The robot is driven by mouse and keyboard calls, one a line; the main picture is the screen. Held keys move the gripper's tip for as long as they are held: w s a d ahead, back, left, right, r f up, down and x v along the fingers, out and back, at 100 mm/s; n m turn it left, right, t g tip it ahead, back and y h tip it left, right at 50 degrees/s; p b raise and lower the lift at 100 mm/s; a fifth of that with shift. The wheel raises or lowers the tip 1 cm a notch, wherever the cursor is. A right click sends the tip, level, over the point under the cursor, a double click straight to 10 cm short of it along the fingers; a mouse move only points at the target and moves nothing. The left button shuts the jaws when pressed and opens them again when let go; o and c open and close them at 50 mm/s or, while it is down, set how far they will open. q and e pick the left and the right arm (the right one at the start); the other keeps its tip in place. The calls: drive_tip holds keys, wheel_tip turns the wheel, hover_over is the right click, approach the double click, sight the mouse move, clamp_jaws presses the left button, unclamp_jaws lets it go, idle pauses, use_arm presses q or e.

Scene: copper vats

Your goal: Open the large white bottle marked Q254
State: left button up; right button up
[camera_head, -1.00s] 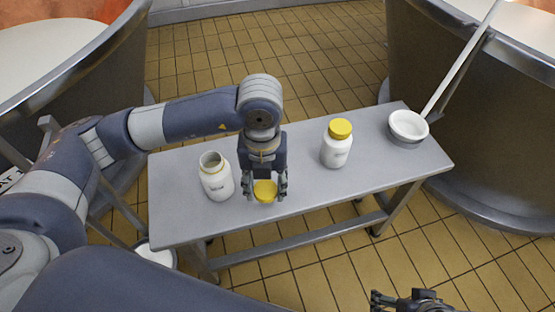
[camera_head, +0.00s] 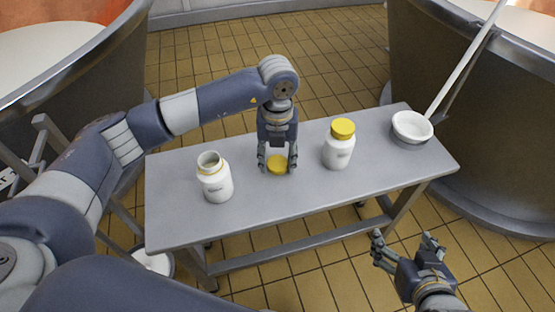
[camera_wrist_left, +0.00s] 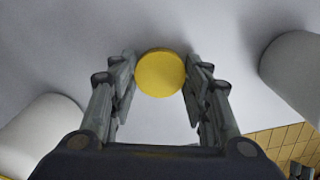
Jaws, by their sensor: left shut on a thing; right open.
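A white bottle (camera_head: 216,183) stands upright and uncapped at the left of the grey table, its dark mouth showing. A second white bottle (camera_head: 338,152) with a yellow lid (camera_head: 343,129) stands upright right of the middle. The print on both is too small to read. My left gripper (camera_head: 277,166) is between the two bottles, low over the table, shut on a loose yellow lid (camera_head: 277,164). The lid also shows between the fingertips in the left wrist view (camera_wrist_left: 160,73). My right gripper (camera_head: 407,246) is open and empty in front of the table, at the lower right.
The grey table (camera_head: 180,222) has free room between and behind the bottles. A white bowl (camera_head: 412,126) sits at its right end, near a long white pole (camera_head: 466,58). Large vats stand at left and right. A white bucket (camera_head: 153,262) is on the floor at lower left.

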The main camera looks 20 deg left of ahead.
use_arm(q)
drive_tip(key=shift+f, duration=0.1)
use_arm(e)
drive_tip(key=shift+w+r, duration=0.1)
drive_tip(key=shift+r, duration=0.05)
use_arm(q)
drive_tip(key=o, duration=1.2)
use_arm(e)
drive_tip(key=shift+w+a+r+t, duration=0.1)
drive_tip(key=shift+w+r+t, duration=0.1)
drive_tip(key=shift+t, duration=0.1)
drive_tip(key=shift+s, duration=0.1)
